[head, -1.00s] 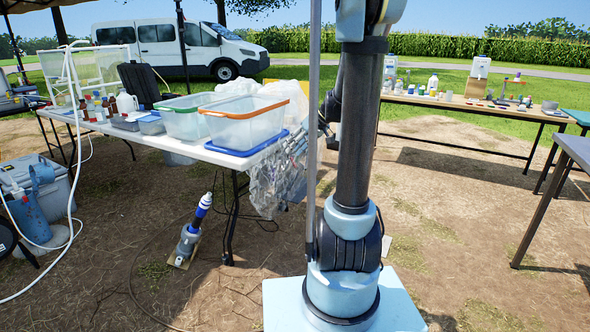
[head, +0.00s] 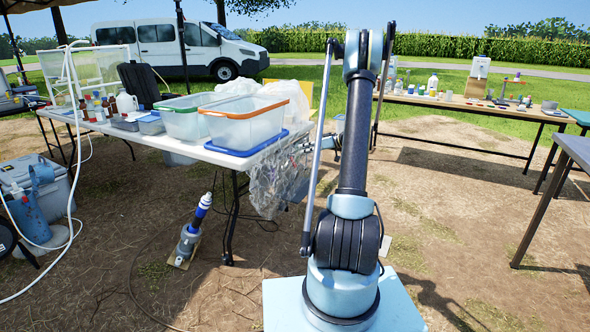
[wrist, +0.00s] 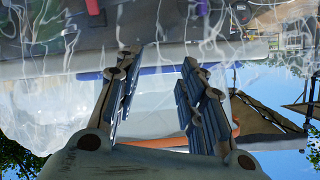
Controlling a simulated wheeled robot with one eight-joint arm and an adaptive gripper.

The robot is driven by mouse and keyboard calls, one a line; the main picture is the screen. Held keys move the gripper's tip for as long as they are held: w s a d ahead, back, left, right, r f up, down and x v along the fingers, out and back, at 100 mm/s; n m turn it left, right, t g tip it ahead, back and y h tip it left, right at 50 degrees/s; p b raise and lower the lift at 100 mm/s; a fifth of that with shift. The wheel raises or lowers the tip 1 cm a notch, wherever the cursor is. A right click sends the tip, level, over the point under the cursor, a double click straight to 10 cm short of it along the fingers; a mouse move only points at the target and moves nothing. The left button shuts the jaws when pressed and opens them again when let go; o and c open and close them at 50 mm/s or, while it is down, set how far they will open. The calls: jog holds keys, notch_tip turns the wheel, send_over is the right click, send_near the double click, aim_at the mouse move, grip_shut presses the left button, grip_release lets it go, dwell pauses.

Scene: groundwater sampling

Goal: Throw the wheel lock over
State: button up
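I cannot make out a wheel lock or its lever in either view. My gripper (wrist: 158,85) is open and empty in the wrist view, its two fingers spread apart. That view is turned over, with sky at the bottom. Clear crinkled plastic (wrist: 50,95) fills much of the view beyond the fingers. In the head view my gripper is small and partly hidden by my arm, near the right end of the white table (head: 222,158). A clear plastic bag (head: 268,183) hangs there; I cannot tell whether the gripper touches it.
A clear bin with an orange rim (head: 243,128) and one with a green rim (head: 181,121) stand on the white table. A blue-and-grey device (head: 193,232) stands on the ground. Another table (head: 465,103) is at the back right. Bare ground lies between.

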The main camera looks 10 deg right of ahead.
jog(key=w+d+f+n+t+y, duration=0.1)
jog(key=w+d+f, duration=0.35)
jog(key=f, duration=0.25)
jog(key=n+t+y, duration=0.2)
jog(key=t, duration=0.1)
send_near(296, 166)
jog(key=x, duration=1.1)
jog(key=shift+r, duration=0.1)
